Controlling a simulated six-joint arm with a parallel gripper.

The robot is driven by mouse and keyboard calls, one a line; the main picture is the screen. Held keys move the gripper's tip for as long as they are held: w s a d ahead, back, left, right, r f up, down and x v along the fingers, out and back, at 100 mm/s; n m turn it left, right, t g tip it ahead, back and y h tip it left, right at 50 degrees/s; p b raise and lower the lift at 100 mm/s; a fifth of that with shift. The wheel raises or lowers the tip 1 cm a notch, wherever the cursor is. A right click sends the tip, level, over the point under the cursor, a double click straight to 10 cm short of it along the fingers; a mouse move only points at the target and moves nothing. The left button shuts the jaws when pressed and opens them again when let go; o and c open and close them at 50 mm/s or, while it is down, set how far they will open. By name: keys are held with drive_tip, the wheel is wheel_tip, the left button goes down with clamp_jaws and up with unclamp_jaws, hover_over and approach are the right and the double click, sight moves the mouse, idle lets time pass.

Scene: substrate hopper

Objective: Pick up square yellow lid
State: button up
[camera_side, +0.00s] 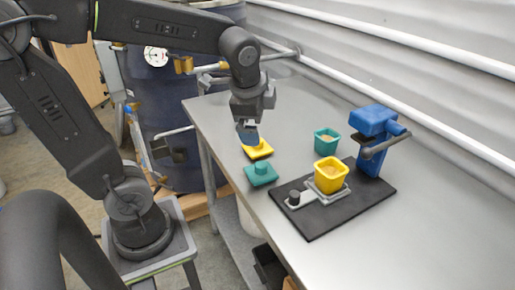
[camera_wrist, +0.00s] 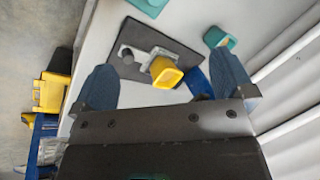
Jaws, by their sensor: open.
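The square yellow lid (camera_side: 258,150) lies flat on the metal table near its left edge in the side view, with a raised knob partly hidden by my gripper. My gripper (camera_side: 248,136) points down just above the lid, open; contact cannot be told. In the wrist view, the blue fingers of my gripper (camera_wrist: 165,62) are spread wide with nothing held between them. I cannot make out the yellow lid in the wrist view.
A teal lid (camera_side: 261,175) lies just in front of the yellow lid. A yellow pot (camera_side: 330,177) with contents stands on a black base (camera_side: 318,222) with a blue press (camera_side: 374,130). A teal pot (camera_side: 327,140) stands behind. The far table is clear, along a corrugated wall.

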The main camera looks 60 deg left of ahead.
drive_tip(key=w+a+f+m+g+y, duration=0.25)
drive_tip(key=w+a+f+m, duration=0.25)
drive_tip(key=w+a+m, duration=0.35)
drive_tip(key=m, duration=0.1)
hover_over(261, 150)
drive_tip(key=shift+g+h, duration=0.25)
drive_tip(key=shift+g, duration=0.1)
wheel_tip(261, 150, down, 8)
drive_tip(key=shift+w, duration=0.1)
drive_tip(key=shift+x, duration=2.9)
drive_tip(key=shift+c, duration=0.3)
drive_tip(key=c, duration=0.7)
drive_tip(key=shift+r, duration=0.15)
